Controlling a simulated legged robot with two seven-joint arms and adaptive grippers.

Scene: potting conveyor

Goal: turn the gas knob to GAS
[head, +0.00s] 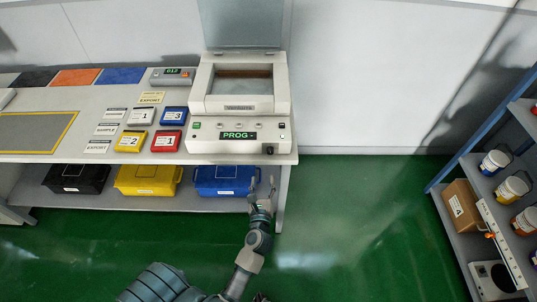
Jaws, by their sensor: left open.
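A white bench machine (240,105) with a raised lid stands at the right end of the table, and its display reads PROG. A small dark knob (270,149) sits at the lower right of its front panel. Its label and setting are too small to read, so I cannot tell whether it is the gas knob. My left gripper (262,182) is open and empty, with its fingers pointing up the picture. It shows just below the table's front edge, under the dark knob in the picture, and apart from it. My right gripper does not show.
The table (60,150) carries numbered blocks and label cards. Black (77,179), yellow (148,180) and blue (222,181) bins stand on its lower shelf. A rack (455,240) at the right holds jars, a cardboard box and a white strip with an orange part. Green floor between is clear.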

